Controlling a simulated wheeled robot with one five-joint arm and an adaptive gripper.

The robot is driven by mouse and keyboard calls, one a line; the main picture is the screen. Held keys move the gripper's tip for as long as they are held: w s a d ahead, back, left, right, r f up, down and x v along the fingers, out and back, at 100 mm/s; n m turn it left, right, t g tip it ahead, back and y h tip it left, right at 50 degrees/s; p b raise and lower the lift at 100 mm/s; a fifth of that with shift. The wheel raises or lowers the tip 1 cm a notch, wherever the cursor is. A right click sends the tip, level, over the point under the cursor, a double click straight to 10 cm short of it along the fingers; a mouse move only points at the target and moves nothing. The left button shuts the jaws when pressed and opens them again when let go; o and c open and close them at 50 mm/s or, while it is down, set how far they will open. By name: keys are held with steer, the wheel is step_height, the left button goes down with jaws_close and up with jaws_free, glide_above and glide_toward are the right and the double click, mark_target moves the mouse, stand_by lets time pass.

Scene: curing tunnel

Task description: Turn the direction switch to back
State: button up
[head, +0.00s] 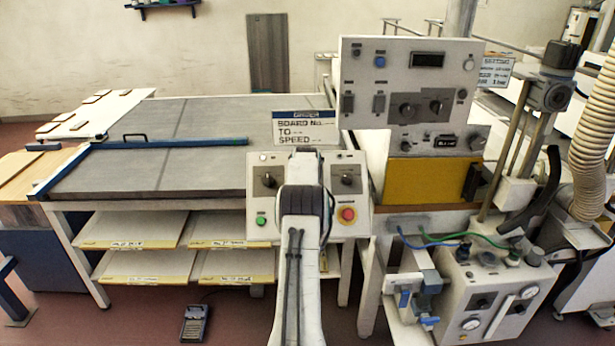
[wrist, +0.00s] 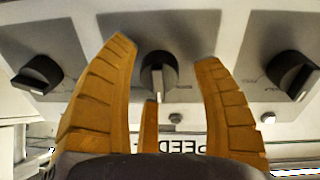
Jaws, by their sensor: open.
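The control panel (head: 257,212) at the front of the table carries a left black knob (head: 268,180) and a right black knob (head: 347,180); my arm hides its middle. The wrist view shows three black knobs on a pale face with grey patches: a left knob (wrist: 38,75), a middle knob (wrist: 158,75) and a right knob (wrist: 292,75). The middle knob's pale pointer line runs straight down in the picture. My gripper (wrist: 165,50) is open, with orange ribbed fingers on either side of the middle knob; I cannot tell whether they touch. No label naming the direction switch is readable.
A red stop button (head: 347,215) and a green button (head: 262,221) sit low on the panel. A sign reading SPEED (head: 307,127) stands just behind it. A taller panel (head: 408,80) with more knobs rises at the right, above a yellow plate (head: 425,180).

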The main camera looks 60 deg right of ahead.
steer(key=shift+d+f, duration=0.1)
steer(key=shift+c, duration=0.4)
steer(key=c, duration=1.1)
